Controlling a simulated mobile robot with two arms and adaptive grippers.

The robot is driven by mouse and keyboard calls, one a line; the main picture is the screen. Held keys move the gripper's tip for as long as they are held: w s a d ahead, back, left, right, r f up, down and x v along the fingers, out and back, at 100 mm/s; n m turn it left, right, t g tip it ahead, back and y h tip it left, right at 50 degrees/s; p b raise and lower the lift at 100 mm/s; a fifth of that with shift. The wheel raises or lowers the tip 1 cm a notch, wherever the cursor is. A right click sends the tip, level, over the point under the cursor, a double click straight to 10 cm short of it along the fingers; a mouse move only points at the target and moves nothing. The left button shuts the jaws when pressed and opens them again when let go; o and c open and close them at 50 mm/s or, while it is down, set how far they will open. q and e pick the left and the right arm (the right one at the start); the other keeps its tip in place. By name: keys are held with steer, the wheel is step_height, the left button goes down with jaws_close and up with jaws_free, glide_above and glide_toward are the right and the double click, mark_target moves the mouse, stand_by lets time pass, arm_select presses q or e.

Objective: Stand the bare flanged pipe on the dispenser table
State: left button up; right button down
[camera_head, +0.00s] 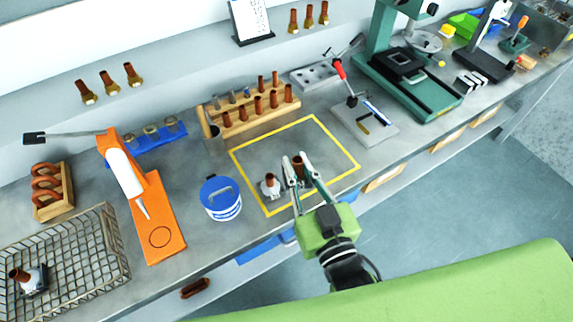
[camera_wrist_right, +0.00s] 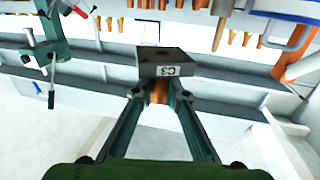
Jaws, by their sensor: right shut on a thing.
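My right gripper (camera_head: 299,172) is shut on a brown copper pipe (camera_head: 298,161) over the yellow-outlined area of the bench. In the right wrist view the fingers close on the copper pipe (camera_wrist_right: 159,93), and a grey square flange (camera_wrist_right: 166,62) labelled C3 is at its far end. In the head view the fingers hide most of this piece. The orange dispenser (camera_head: 122,165) stands to the left, with its white nozzle above an orange table (camera_head: 155,205) marked with an empty circle. My left gripper is not in view.
A similar flanged pipe with a pale collar (camera_head: 270,186) stands just left of the gripper. A blue-and-white tub (camera_head: 221,204) stands between it and the dispenser. Another such pipe (camera_head: 20,274) is in the wire basket (camera_head: 95,222). A wooden rack (camera_head: 247,124) of pipes stands behind.

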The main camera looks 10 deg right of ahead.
steer(key=w+f+b, duration=0.4)
steer(key=w, duration=0.1)
steer(key=w+f+b, duration=0.2)
steer(key=w, duration=0.1)
steer(key=shift+d+f, duration=0.15)
steer(key=shift+f, duration=0.1)
steer(key=shift+w+f+b, duration=0.2)
steer(key=shift+w+b, duration=0.1)
steer(key=shift+b, duration=0.05)
steer(key=f+b, duration=0.2)
steer(key=b, duration=0.1)
steer(key=f+b, duration=0.1)
steer(key=f, duration=0.1)
steer(key=shift+w+b, duration=0.35)
steer(key=shift+b, duration=0.05)
steer(key=shift+r, duration=0.1)
steer(key=c, duration=2)
jaws_free()
steer(key=shift+f, duration=0.2)
